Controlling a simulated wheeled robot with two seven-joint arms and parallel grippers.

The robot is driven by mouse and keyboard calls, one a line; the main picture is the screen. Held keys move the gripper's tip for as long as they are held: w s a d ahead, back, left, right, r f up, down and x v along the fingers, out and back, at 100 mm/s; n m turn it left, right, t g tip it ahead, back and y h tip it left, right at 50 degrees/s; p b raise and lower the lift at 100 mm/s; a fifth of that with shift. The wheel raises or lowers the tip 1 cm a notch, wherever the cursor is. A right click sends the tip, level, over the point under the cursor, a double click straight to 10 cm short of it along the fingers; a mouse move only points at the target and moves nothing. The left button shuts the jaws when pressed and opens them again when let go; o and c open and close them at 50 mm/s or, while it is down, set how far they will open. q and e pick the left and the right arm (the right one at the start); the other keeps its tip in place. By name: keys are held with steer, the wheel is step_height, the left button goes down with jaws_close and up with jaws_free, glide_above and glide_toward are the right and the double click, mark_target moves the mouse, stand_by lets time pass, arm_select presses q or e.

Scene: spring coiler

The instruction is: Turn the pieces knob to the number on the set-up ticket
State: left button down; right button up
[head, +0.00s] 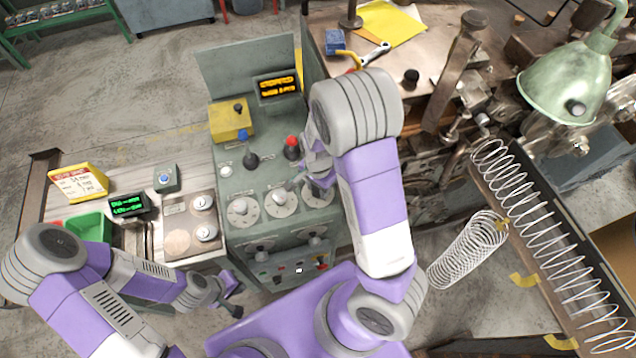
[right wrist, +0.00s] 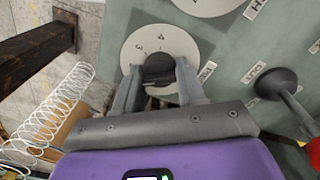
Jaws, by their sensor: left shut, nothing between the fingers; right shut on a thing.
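The control panel (head: 228,160) has a row of white round dials: a left one (head: 240,212), a middle one (head: 280,204) and a right one (head: 319,195). My right gripper (head: 312,180) is at the right dial, partly hiding it. In the right wrist view my right gripper (right wrist: 158,88) is shut on a dark knob (right wrist: 159,68) in the middle of a numbered white dial (right wrist: 135,48). The set number cannot be read surely. A yellow and white ticket (head: 78,182) stands on the left bench; its small print is hard to read. My left gripper (head: 232,309) is shut and empty, low in front of the panel.
A red-topped knob (head: 292,146) and a black knob (head: 251,160) stick up behind the dials. An amber display (head: 277,87) and a yellow box (head: 230,120) are further back. A green bin (head: 90,227) and green display (head: 128,205) are left; a spring (head: 468,250) is right.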

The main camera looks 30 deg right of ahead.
steer(key=shift+r+m+p, duration=0.1)
steer(key=shift+m+p, duration=0.45)
steer(key=shift+m, duration=0.45)
steer(key=o, duration=1.1)
steer(key=shift+c, duration=0.2)
step_height(320, 180, up, 8)
steer(key=shift+f+p, duration=0.25)
steer(key=shift+p, duration=0.6)
